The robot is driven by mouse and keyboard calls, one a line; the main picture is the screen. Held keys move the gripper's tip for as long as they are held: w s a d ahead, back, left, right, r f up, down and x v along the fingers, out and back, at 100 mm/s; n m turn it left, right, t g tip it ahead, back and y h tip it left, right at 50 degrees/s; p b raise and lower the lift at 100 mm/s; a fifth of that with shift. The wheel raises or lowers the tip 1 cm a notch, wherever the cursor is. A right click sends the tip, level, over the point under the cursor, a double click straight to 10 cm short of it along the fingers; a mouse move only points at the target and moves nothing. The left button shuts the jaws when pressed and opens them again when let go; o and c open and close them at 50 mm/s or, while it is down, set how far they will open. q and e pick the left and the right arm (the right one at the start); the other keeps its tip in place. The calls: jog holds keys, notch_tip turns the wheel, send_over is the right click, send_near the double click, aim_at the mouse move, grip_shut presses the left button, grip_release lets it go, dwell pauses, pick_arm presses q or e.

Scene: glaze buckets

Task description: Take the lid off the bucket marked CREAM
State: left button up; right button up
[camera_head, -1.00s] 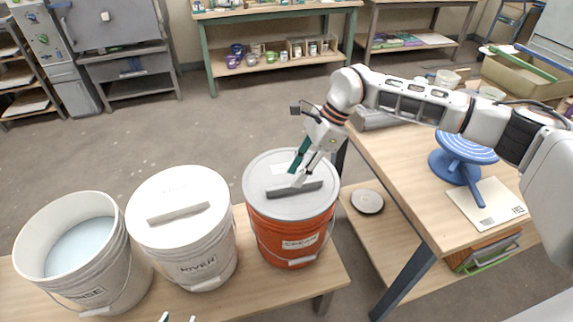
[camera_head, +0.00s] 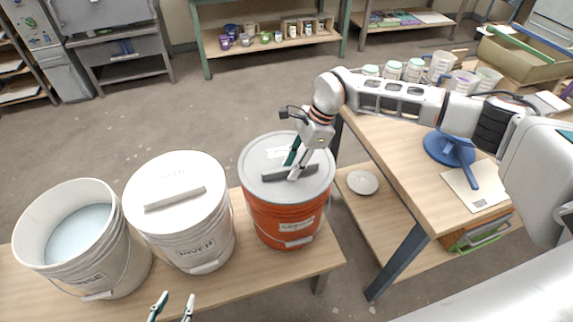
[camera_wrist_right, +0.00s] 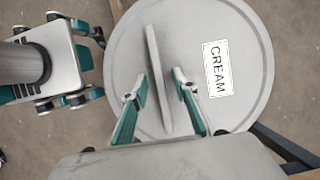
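The orange CREAM bucket (camera_head: 283,222) stands at the right end of the low bench, with its grey lid (camera_head: 262,153) on. The lid has a dark raised bar handle (camera_head: 274,175). My right gripper (camera_head: 293,169) is at this handle from above. In the right wrist view the open fingers (camera_wrist_right: 160,82) straddle the handle (camera_wrist_right: 157,60), with a visible gap on each side. The CREAM label (camera_wrist_right: 217,68) lies on the lid beside it. My left gripper (camera_head: 171,308) shows at the bottom edge in the head view, fingers apart and empty.
The white-lidded RIVER bucket (camera_head: 190,240) stands left of CREAM. An open bucket marked RINSE (camera_head: 100,275), holding pale liquid, is at far left.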

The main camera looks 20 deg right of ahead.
dwell(0.4)
jog(key=shift+f, duration=0.1)
grip_shut()
